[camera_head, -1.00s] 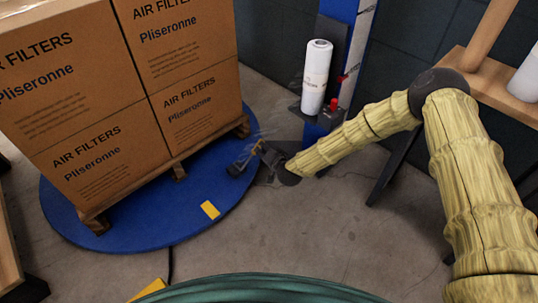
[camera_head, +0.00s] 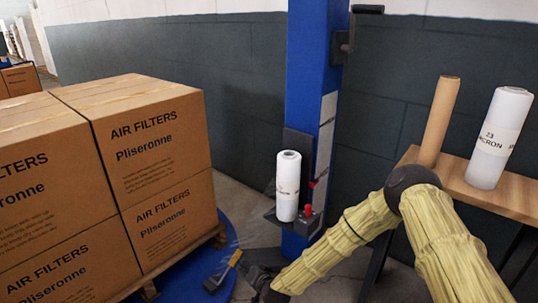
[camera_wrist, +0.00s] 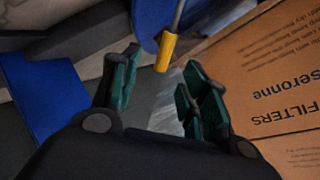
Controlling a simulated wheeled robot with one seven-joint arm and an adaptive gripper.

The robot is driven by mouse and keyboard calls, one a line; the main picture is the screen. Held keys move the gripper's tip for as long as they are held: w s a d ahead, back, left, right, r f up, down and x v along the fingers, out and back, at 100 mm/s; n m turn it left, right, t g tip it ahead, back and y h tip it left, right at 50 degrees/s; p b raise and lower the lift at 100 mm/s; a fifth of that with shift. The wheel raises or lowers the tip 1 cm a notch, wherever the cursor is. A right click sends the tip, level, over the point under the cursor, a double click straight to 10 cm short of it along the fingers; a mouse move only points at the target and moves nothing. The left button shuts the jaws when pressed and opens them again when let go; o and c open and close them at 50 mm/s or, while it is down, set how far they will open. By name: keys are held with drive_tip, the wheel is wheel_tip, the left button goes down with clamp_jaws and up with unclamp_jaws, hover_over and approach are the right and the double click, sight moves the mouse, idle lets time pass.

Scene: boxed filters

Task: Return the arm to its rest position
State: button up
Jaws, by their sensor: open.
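My arm, in a yellowish ribbed sleeve, reaches down and left from the right side of the head view. My gripper (camera_head: 226,272) is low beside the wrapped-box pallet, near the blue round turntable (camera_head: 195,287). In the wrist view its green-padded fingers (camera_wrist: 163,88) are spread apart, with nothing clearly gripped. Clear film (camera_wrist: 166,112) shows between or behind the fingers; whether it touches them I cannot tell. A yellow cylinder on a grey rod (camera_wrist: 166,52) shows just beyond the fingers.
Stacked air filter boxes (camera_head: 150,150) stand on the left. A blue column (camera_head: 313,85) carries a white film roll (camera_head: 288,185) close to my arm. A wooden shelf (camera_head: 510,197) at right holds a cardboard tube (camera_head: 439,120) and another white roll (camera_head: 497,140).

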drive_tip(key=s+d+f+n+g+h, duration=0.1)
drive_tip(key=s+d+f+g, duration=0.15)
drive_tip(key=s+d, duration=0.45)
drive_tip(key=s+d+f+n+g+h, duration=0.1)
drive_tip(key=s+d+f+g, duration=0.2)
drive_tip(key=s, duration=0.7)
drive_tip(key=s+d+f+n+g+h, duration=0.1)
drive_tip(key=s+d+f, duration=0.4)
drive_tip(key=s, duration=0.4)
drive_tip(key=s+d+r+g+h, duration=0.2)
drive_tip(key=s+d, duration=0.7)
drive_tip(key=s, duration=0.2)
drive_tip(key=s+d+r+g+h, duration=0.1)
drive_tip(key=s+d+r+g, duration=0.15)
drive_tip(key=s+d, duration=0.7)
wheel_tip(320, 180, up, 38)
drive_tip(key=p, duration=3.8)
drive_tip(key=shift+s+a+t+p, duration=0.2)
drive_tip(key=shift+a+t+p, duration=0.1)
drive_tip(key=shift+a+p, duration=0.1)
drive_tip(key=shift+f, duration=0.1)
